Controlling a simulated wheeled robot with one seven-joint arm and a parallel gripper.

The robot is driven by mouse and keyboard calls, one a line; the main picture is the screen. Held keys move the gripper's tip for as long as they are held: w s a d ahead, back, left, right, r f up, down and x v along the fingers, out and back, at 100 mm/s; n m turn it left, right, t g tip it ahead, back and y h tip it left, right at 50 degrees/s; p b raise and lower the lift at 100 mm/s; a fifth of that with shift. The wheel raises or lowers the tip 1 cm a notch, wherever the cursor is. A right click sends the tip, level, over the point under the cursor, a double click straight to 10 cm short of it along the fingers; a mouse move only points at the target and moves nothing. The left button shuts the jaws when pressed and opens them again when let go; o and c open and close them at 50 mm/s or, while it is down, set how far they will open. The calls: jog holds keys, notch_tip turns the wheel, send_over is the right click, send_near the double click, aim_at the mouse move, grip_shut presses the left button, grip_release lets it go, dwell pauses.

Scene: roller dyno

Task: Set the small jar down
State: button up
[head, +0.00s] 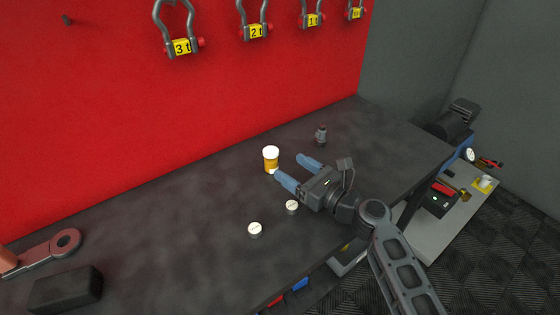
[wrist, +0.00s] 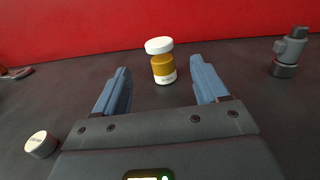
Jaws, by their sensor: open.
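The small jar (head: 271,159) is orange-yellow with a white lid and a white label. It stands upright on the dark workbench (head: 190,220). The jar also shows in the wrist view (wrist: 161,62), just beyond the fingertips and between their lines. My gripper (head: 288,168) is low over the bench with its blue fingers spread and nothing between them. In the wrist view the two fingers (wrist: 160,80) stand clear of the jar on both sides.
Two small white-topped discs (head: 255,229) (head: 292,207) lie near my gripper. A grey fitting (head: 321,134) stands behind it. A black block (head: 65,289) and a red-handled tool (head: 40,254) lie at far left. A red wall (head: 150,110) with hanging shackles (head: 178,40) bounds the back.

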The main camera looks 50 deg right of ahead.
jog(key=shift+s+a, duration=0.2)
jog(key=shift+s, duration=1.65)
